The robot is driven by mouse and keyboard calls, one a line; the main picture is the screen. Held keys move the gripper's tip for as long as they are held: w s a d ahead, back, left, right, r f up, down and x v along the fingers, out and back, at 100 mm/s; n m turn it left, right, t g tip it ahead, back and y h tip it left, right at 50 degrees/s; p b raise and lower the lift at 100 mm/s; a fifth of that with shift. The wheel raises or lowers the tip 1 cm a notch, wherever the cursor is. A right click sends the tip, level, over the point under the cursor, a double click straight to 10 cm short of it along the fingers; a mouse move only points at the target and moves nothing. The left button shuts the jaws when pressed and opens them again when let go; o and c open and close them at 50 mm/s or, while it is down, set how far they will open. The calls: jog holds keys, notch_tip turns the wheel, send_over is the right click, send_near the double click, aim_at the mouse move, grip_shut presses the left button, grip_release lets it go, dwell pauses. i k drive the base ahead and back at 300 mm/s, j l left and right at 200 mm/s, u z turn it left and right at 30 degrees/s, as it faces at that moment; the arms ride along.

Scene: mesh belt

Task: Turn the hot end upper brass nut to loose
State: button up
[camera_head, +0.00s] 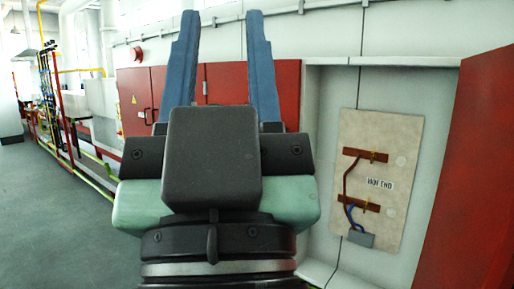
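The panel labelled HOT END (379,183) is a pale board inside an open grey cabinet at the right. Near its top is a brown bar with the upper brass nut (373,156), small and gold. A lower brown bar carries a similar lower brass nut (373,208). How tight the nuts are is too small to tell. My gripper (222,20) fills the middle, its two blue fingers pointing up and spread apart with nothing between them. It is left of the panel and nearer the camera, not touching the nut.
A red cabinet door (472,170) stands open at the right edge. Red cabinets (282,85) line the wall behind my gripper. Pipes and red posts (62,110) run along the left. The grey floor (50,220) is clear at lower left. Red and blue cables reach a grey box (360,239).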

aim_at(372, 157)
jog(key=i+j+u, duration=0.5)
jog(key=i+u, duration=0.6)
jog(key=i, duration=0.15)
jog(key=i+l+z, duration=0.1)
jog(key=i+z, duration=0.15)
jog(key=z, duration=0.2)
jog(key=i+z, duration=0.55)
jog(key=z, duration=0.3)
jog(key=i+j+z, duration=0.2)
jog(key=z, duration=0.2)
jog(key=i+l+z, duration=0.15)
jog(key=z, duration=0.3)
jog(key=i+z, duration=0.55)
jog(key=z, duration=0.3)
jog(key=i+z, duration=0.2)
jog(key=z, duration=0.2)
jog(key=i+j+z, duration=0.1)
jog(key=i+z, duration=0.15)
